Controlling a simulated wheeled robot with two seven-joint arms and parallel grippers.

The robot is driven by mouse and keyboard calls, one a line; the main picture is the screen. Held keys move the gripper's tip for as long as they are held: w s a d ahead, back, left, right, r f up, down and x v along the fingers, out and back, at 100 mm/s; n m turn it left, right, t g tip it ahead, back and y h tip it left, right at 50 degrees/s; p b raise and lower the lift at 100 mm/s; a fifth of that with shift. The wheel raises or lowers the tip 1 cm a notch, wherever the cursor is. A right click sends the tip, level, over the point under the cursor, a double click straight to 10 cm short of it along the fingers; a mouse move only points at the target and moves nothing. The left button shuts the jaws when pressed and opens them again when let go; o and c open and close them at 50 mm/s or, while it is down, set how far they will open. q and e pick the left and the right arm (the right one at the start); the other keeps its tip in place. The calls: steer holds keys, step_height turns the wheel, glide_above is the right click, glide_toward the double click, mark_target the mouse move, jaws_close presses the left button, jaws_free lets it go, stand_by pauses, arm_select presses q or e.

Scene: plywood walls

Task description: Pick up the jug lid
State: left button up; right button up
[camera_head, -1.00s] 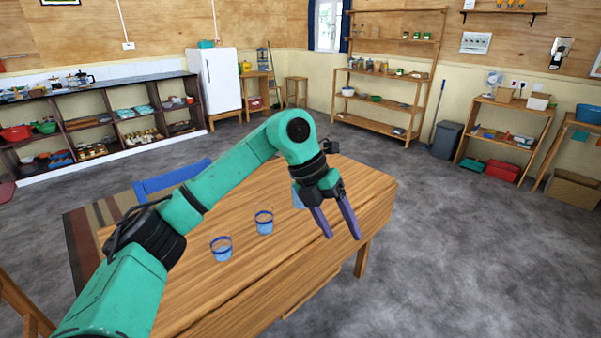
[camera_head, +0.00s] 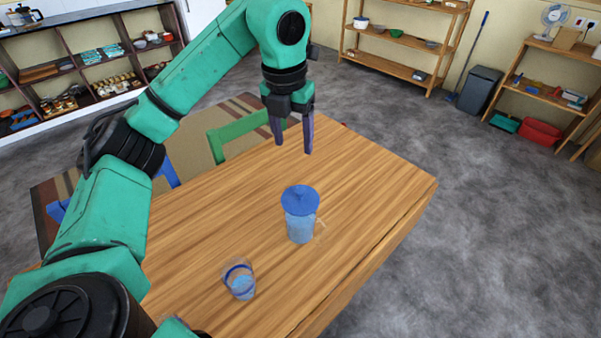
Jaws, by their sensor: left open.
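The jug (camera_head: 300,227) stands upright on the wooden table, clear with a bluish tint and a handle on its right side. Its blue jug lid (camera_head: 300,200) sits on top. My left gripper (camera_head: 293,150) is open and empty, with its purple fingers pointing down. In the picture it is above and beyond the lid, apart from it. My right gripper is not in view.
A glass with a blue band (camera_head: 239,279) stands on the table (camera_head: 370,190), left of and nearer than the jug. A green chair (camera_head: 235,137) and a blue chair (camera_head: 168,172) stand at the far left side. The table's right part is clear.

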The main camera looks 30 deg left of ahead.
arm_select(q)
step_height(320, 180, down, 2)
glide_above(300, 191)
steer(key=s, duration=0.2)
step_height(300, 191, down, 4)
steer(key=f+p, duration=0.1)
steer(key=f, duration=0.1)
steer(key=w+f, duration=0.1)
steer(key=f, duration=0.1)
steer(key=f+p, duration=0.1)
steer(key=f, duration=0.1)
steer(key=shift+w+p, duration=0.35)
steer(key=shift+w, duration=0.05)
steer(key=shift+f, duration=0.5)
steer(key=shift+w, duration=0.1)
steer(key=c, duration=0.9)
jaws_close()
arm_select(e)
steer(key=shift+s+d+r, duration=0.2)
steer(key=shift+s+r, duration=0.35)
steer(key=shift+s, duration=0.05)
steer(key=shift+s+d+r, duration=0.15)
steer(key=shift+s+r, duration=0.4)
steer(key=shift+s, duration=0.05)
